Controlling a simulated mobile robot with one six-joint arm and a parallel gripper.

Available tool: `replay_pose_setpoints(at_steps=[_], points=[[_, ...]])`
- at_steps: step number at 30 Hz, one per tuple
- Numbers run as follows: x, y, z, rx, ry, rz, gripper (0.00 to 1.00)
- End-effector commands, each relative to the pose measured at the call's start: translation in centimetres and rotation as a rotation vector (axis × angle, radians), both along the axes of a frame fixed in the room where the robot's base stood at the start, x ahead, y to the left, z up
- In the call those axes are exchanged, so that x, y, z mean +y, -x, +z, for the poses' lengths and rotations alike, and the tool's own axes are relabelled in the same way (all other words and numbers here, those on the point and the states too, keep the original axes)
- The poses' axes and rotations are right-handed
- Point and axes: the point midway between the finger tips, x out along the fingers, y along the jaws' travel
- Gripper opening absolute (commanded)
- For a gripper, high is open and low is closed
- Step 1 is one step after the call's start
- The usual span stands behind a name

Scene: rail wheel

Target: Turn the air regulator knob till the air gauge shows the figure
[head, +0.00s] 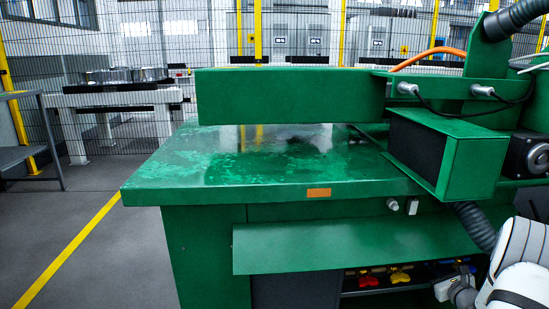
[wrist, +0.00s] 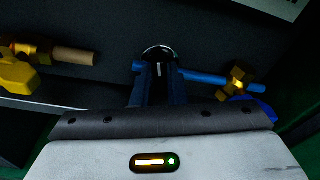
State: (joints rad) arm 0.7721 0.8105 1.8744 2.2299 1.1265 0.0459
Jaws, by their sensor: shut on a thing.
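In the wrist view a round dark knob (wrist: 159,54) with a pale rim and a white mark sits straight ahead, between the fingers of my gripper (wrist: 159,78). I take it to be the air regulator knob. The dark blue fingers are shut on it, and they hide its sides and lower part. No air gauge dial or figure can be made out in either view. In the head view my white arm reaches in at the lower right, and the fingers and knob cannot be made out there.
A blue pipe (wrist: 205,78) runs right from the knob to a brass valve (wrist: 238,83) with a blue handle. A yellow-handled valve (wrist: 17,72) is at left. The green bench (head: 270,190) overhangs the low recess. Floor (head: 95,240) is free at left.

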Motion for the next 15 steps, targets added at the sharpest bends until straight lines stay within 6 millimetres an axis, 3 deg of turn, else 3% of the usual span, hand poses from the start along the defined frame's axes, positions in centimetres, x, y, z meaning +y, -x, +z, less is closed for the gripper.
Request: replay_pose_setpoints(at_steps=[15], points=[[0.01,0.06,-0.05,-0.006,0.09,-0.001,0.0]])
